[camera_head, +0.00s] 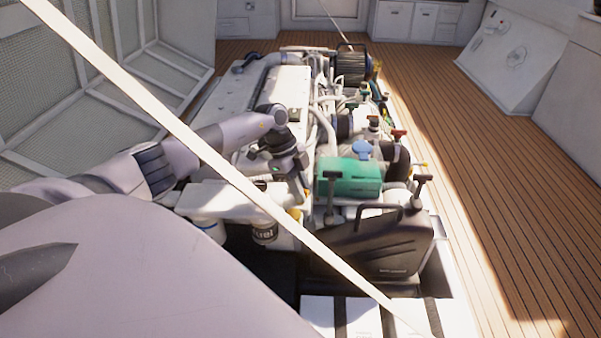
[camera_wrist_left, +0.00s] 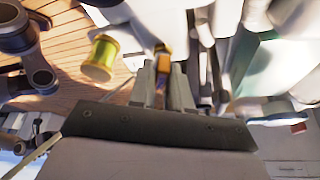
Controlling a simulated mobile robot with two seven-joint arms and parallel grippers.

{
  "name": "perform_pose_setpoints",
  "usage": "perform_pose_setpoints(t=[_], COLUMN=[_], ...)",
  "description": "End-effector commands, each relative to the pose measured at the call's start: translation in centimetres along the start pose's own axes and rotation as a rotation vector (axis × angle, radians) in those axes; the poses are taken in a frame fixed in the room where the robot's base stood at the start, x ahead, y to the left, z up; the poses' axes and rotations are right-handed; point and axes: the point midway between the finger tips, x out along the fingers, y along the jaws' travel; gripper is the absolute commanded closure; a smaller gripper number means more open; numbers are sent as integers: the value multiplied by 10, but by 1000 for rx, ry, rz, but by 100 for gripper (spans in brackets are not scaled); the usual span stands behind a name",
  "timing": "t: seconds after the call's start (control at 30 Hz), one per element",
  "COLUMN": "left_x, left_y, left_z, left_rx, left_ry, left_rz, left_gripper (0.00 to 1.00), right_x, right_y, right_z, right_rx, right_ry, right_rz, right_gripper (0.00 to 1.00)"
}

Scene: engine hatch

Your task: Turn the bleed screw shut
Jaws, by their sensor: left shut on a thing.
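My left gripper (camera_head: 297,192) reaches down over the near left side of the white engine (camera_head: 278,88) in the head view. In the left wrist view its two fingers (camera_wrist_left: 163,90) are closed on a small brass-coloured piece, which looks like the bleed screw (camera_wrist_left: 162,62). The screw's lower part is hidden between the fingers. I cannot make out the screw in the head view, nor how far it is turned. My right gripper is in neither view.
A gold-topped filter (camera_head: 265,232) stands below the gripper; a yellow cylinder (camera_wrist_left: 101,58) shows left of the fingers in the wrist view. A green box (camera_head: 348,178) and a black case (camera_head: 375,245) lie right of the gripper. Wooden deck (camera_head: 470,170) is clear at right.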

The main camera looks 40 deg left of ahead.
Motion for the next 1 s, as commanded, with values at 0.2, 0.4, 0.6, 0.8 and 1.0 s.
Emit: perform_pose_setpoints(t=[0.2, 0.4, 0.6, 0.8, 1.0], left_x=[-1, 1, 2, 2, 2], left_y=[-1, -1, -1, -1, -1], left_z=[-1, -1, 0, 0, 0], left_rx=[189, 366, 542, 714, 863], left_ry=[0, 1, 0, -1, -2], left_rz=[79, 151, 223, 294, 357], left_gripper=[100, 100, 100, 100, 100], right_x=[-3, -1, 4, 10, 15], right_y=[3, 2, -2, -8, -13], right_z=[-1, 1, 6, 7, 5], right_rx=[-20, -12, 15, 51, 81], right_ry=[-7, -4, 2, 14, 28], right_rz=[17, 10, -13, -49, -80], right_gripper=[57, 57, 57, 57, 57])
